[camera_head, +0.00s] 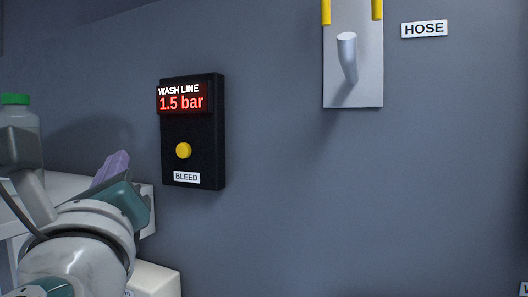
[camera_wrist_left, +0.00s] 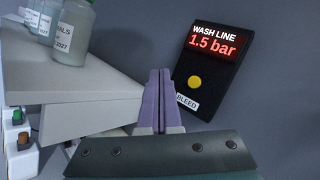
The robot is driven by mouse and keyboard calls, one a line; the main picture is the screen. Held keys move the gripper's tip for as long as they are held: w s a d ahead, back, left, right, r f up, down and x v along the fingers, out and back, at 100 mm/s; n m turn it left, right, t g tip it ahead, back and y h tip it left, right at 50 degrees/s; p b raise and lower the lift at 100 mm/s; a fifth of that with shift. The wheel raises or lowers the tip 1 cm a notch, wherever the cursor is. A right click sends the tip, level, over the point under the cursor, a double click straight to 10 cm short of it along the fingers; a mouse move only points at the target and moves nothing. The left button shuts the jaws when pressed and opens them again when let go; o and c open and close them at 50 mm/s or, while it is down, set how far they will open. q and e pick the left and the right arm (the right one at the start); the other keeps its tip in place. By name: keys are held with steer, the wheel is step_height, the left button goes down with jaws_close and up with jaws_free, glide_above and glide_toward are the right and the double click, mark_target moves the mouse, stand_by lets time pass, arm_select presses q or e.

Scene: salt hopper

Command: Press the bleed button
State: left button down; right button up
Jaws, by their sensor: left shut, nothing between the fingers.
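The yellow bleed button (camera_head: 183,150) sits on a black wall panel (camera_head: 206,135) below a red display reading "WASH LINE 1.5 bar", with a "BLEED" label under it. My right gripper is not in view.
A white shelf (camera_wrist_left: 75,80) with bottles (camera_wrist_left: 67,32) stands to the left. Coloured buttons (camera_wrist_left: 20,138) show at the lower left. A hook plate (camera_head: 365,60) and a "HOSE" label (camera_head: 424,29) are on the wall at right. The wall (camera_head: 300,200) between is bare.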

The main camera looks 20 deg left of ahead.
mark_target(184, 151)
arm_select(q)
steer(key=shift+w+d+b, duration=0.2)
steer(key=shift+w+b, duration=0.55)
steer(key=shift+w, duration=1.45)
steer(key=shift+w+d+b, duration=0.15)
steer(key=shift+w+b, duration=0.6)
steer(key=shift+w, duration=1.45)
steer(key=shift+w+b, duration=0.4)
steer(key=shift+b, duration=0.1)
